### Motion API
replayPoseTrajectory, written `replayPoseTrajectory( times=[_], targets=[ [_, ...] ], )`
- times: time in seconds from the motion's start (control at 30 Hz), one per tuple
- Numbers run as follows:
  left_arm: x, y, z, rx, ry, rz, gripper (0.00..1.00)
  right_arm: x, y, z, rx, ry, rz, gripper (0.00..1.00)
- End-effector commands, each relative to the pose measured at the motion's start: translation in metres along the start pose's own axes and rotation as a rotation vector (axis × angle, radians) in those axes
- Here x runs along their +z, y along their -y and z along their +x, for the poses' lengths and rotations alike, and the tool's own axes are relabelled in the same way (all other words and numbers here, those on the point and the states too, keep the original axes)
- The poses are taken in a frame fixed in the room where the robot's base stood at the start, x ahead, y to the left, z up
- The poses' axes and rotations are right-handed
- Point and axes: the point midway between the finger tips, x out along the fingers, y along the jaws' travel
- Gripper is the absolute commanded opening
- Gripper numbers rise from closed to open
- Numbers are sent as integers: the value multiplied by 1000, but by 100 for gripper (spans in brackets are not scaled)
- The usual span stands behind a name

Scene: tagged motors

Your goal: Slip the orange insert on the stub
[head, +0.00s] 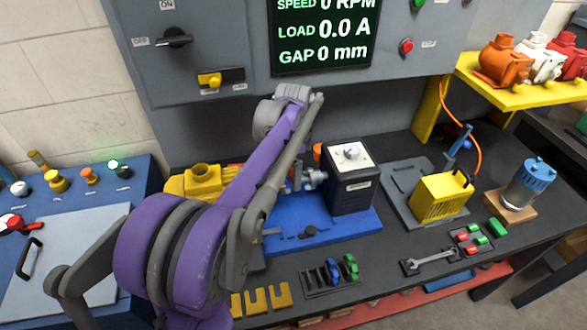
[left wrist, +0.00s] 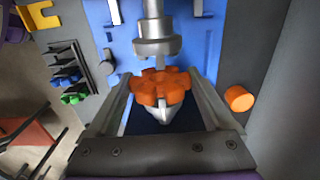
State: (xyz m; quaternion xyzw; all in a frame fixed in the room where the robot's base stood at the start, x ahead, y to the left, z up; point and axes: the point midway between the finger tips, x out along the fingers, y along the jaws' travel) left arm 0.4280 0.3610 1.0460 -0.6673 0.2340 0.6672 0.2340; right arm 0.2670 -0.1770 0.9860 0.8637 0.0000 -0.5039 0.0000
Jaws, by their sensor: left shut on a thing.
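The orange insert (left wrist: 148,88), a lobed star-like ring, sits between the fingers of my left gripper (left wrist: 157,90) in the left wrist view. The gripper is shut on it. The grey metal stub (left wrist: 155,45) is directly above the insert in that picture, with a narrower part reaching down to it. A pale pointed part (left wrist: 160,113) shows below the insert. I cannot tell whether the insert is around the stub or only against it. In the head view, my purple and grey left arm hides the insert and most of the gripper. Silver shaft parts (head: 314,179) show beside the dark box.
The dark box (head: 350,192) stands on the blue base plate (head: 335,229), right of the yellow motor (head: 195,182). An orange cylinder (left wrist: 239,98) is close to the right finger. Yellow fork pieces (head: 280,296), coloured clips (head: 350,267) and a wrench (head: 432,260) lie in front.

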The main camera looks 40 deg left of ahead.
Motion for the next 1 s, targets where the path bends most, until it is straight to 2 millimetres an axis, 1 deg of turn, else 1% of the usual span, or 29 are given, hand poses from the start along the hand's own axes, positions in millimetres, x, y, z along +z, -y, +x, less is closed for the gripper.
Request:
replayPoseTrajectory(
  times=[0.03,0.67,1.0],
  targets=[
    [0,0,4,1,1,0,32,3,0,2,0,3,0,100],
    [0,0,36,1,1,0,32,22,0,16,0,22,0,100],
    [-18,0,33,0,0,2,32,19,0,13,0,19,0,100]
  ],
)
